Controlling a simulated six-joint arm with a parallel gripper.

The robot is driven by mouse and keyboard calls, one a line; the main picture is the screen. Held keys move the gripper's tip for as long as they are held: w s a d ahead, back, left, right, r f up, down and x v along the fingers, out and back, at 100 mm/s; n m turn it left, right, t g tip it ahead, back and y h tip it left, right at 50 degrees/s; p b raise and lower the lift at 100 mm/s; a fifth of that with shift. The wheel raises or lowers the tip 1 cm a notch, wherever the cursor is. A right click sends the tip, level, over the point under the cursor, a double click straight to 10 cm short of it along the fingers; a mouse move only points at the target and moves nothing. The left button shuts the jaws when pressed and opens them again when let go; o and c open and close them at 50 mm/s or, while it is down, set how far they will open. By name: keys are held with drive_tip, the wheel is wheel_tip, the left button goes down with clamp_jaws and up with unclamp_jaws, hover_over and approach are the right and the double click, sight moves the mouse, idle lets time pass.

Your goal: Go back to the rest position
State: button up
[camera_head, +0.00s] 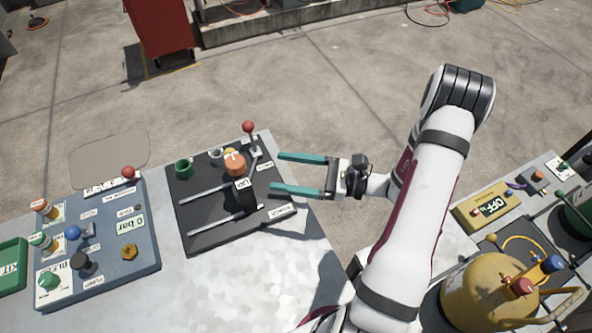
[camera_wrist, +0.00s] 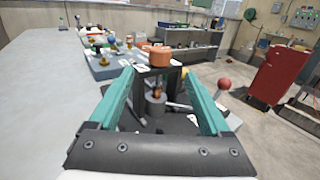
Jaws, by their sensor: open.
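My gripper (camera_head: 298,173) is open, its two teal fingers spread apart and pointing left at the right edge of a dark panel (camera_head: 205,232). Nothing shows held between the fingers. On the panel stand an orange-topped knob (camera_head: 235,163), a green cup-shaped part (camera_head: 184,168) and a red-balled lever (camera_head: 249,127). In the wrist view, my gripper (camera_wrist: 160,100) frames the orange top (camera_wrist: 159,56) ahead between its fingers, apart from them as far as I can tell. The red ball (camera_wrist: 224,84) is just right of the right finger.
A blue-grey panel (camera_head: 108,264) with knobs and a "0 bar" display lies left on the table (camera_head: 235,290). A yellow tank (camera_head: 485,295) and a yellow meter reading OFF (camera_head: 482,209) stand on the right. A red cabinet (camera_head: 158,28) stands behind. The floor beyond the table is mostly clear.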

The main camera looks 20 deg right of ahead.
drive_tip(key=shift+v, duration=0.9)
drive_tip(key=s+a+r+n+g+h, duration=0.3)
drive_tip(key=s+a+r+n+g, duration=0.5)
drive_tip(key=s+a+n+g, duration=0.3)
drive_tip(key=s+n+h, duration=0.8)
drive_tip(key=h, duration=0.2)
drive_tip(key=shift+d+r, duration=0.4)
drive_tip(key=shift+d, duration=0.05)
drive_tip(key=shift+s, duration=0.15)
